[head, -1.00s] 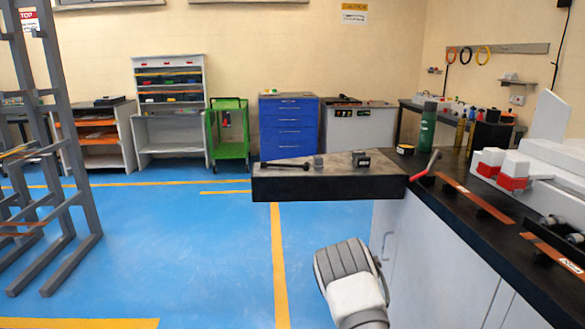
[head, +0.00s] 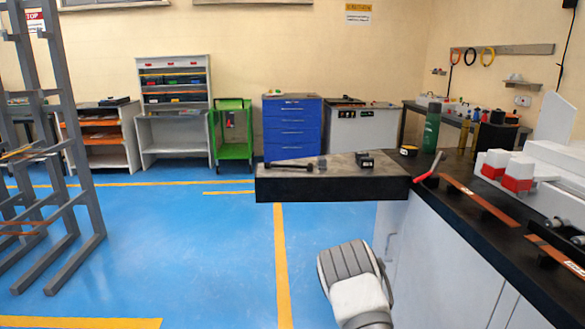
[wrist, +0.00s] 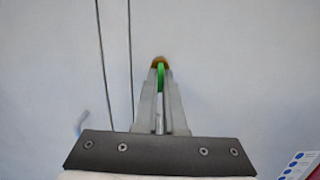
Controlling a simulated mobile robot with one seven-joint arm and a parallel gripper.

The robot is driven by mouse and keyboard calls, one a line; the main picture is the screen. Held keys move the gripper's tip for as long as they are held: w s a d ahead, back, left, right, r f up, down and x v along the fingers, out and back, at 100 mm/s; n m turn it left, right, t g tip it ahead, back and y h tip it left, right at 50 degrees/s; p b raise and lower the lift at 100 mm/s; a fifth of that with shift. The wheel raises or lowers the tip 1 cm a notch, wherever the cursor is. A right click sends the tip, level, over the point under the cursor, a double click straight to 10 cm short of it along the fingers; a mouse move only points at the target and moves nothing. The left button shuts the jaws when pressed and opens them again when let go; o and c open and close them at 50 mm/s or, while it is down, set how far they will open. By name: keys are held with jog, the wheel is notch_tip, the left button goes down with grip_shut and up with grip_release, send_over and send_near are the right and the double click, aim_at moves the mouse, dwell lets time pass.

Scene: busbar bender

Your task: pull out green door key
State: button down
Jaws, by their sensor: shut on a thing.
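In the wrist view, my gripper (wrist: 160,82) is shut on the green key (wrist: 161,75), and its fingers point at a pale cabinet front. A thin green strip of the key shows between the fingertips. A brass-coloured round piece (wrist: 159,62), which looks like the lock, sits right at the fingertips beyond the key. I cannot tell how deep the key sits in it. In the head view, my arm shows low beside the white cabinet doors (head: 437,255); the key and fingertips are hidden there.
A dark-topped workbench (head: 335,184) juts out left above the arm. A grey door handle (head: 389,250) is close to my arm. Two dark vertical lines run left of the gripper in the wrist view. Blue floor (head: 200,260) is clear to the left.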

jog(key=shift+a, duration=0.2)
dwell(0.5)
jog(key=shift+s+a, duration=0.15)
jog(key=shift+a, duration=1.2)
jog(key=shift+s+a+p, duration=0.15)
jog(key=shift+a+p, duration=0.25)
jog(key=shift+a, duration=2.1)
